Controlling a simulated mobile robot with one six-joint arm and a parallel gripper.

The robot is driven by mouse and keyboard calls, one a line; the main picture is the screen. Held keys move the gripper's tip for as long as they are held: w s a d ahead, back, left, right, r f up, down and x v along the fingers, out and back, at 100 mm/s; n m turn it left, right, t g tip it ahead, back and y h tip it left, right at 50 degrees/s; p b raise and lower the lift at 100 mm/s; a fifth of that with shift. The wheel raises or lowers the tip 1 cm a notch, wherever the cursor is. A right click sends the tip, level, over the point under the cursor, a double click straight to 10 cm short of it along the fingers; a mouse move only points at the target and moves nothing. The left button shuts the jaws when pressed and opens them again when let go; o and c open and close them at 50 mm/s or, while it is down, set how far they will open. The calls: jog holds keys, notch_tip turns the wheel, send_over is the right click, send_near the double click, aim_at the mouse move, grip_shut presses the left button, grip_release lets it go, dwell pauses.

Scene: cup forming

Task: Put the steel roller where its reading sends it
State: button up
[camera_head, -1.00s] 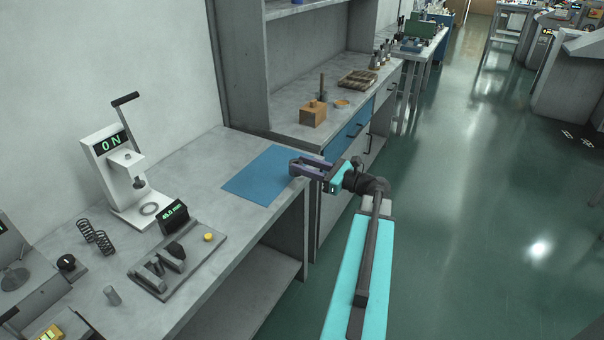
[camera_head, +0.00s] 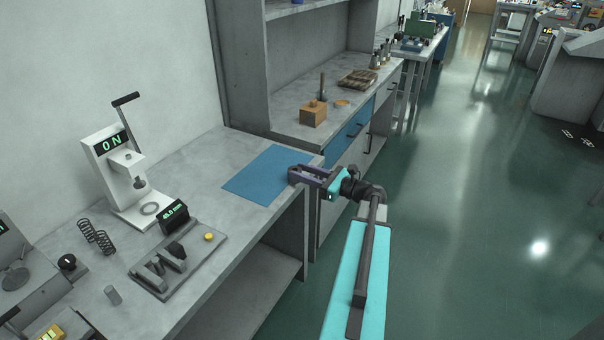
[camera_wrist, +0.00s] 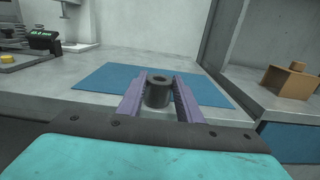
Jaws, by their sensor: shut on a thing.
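My gripper (camera_wrist: 158,95) is shut on a dark grey hollow cylinder, the steel roller (camera_wrist: 158,90), which stands upright between the purple fingers in the wrist view. In the head view my gripper (camera_head: 303,174) is at the right edge of the blue mat (camera_head: 262,176), near the bench's front edge. The roller is hard to make out there. A measuring fixture (camera_head: 176,262) on the bench has a small green display (camera_head: 174,213) with a reading in mm; its digits are too small to be sure of.
A white press (camera_head: 117,180) reads 0 N. A wooden block (camera_head: 313,114) and a slatted tray (camera_head: 357,79) are on the farther bench. The blue mat is bare.

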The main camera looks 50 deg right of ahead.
jog(key=shift+f, duration=0.15)
jog(key=o, duration=1.2)
jog(key=b+v, duration=0.1)
jog(key=v, duration=1.1)
